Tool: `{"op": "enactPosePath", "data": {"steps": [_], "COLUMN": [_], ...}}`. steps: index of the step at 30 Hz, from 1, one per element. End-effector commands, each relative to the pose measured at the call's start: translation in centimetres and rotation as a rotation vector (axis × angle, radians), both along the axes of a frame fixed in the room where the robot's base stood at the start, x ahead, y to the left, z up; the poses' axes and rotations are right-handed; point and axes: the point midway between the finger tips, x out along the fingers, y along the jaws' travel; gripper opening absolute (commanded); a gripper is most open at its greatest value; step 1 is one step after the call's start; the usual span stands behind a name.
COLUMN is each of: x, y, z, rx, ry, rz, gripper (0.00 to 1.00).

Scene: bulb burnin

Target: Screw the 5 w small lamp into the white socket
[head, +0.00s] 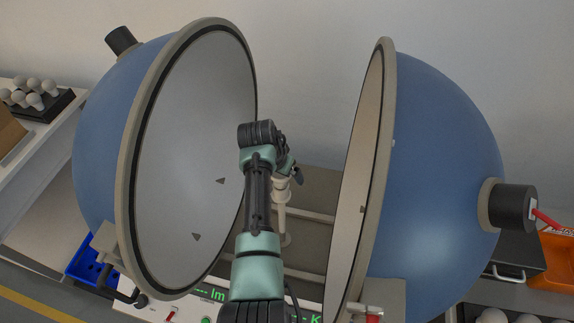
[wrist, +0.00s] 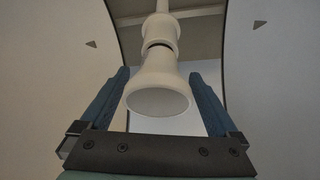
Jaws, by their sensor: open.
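A white lamp with a flared body and flat round face (wrist: 158,98) stands in line with the white socket (wrist: 160,32) in the wrist view. A dark gap shows between part of the lamp's neck and the socket; I cannot tell how deep the lamp sits. My gripper (wrist: 160,73) is open, with one blue finger on each side of the lamp and room visible beside it. In the head view, the socket (head: 281,187) tops a pale post between the two half-spheres. My gripper (head: 294,170) is at its top, and my arm hides most of the lamp.
The open left half-sphere (head: 205,100) and right half-sphere (head: 440,170) stand close on both sides of my arm. A dark tray (head: 60,106) of several white bulbs is at the far left. A blue bin (head: 80,270) and an orange bin (head: 556,255) stand lower down.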

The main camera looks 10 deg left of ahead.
Motion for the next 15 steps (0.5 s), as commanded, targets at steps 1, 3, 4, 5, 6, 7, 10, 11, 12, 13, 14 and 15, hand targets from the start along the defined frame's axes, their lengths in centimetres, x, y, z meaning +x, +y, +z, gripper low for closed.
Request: {"op": "enactPosePath", "data": {"steps": [1,3,4,5,6,7,10,11,12,13,14,15], "x": [0.0,0.1,0.1,0.2,0.2,0.2,0.3,0.4,0.4,0.5,0.5,0.6], "y": [0.1,0.3,0.4,0.5,0.6,0.7,1.0,1.1,1.3,1.4,1.4,1.5], "z": [0.2,0.1,0.1,0.1,0.0,0.0,0.0,0.0,-0.1,-0.1,-0.1,-0.2], "rx": [0.001,0.0,0.0,0.001,0.001,0.0,0.0,0.0,0.0,0.001,0.0,0.001], "ry": [0.0,0.001,0.0,0.0,0.0,0.0,-0.001,-0.001,-0.001,-0.001,-0.001,-0.001], "rz": [0.058,0.143,0.179,0.215,0.262,0.298,0.414,0.448,0.496,0.53,0.565,0.611], "gripper": [0.96,0.96,0.96,0.96,0.96,0.96,0.96,0.96,0.96,0.96,0.96,0.96]}}
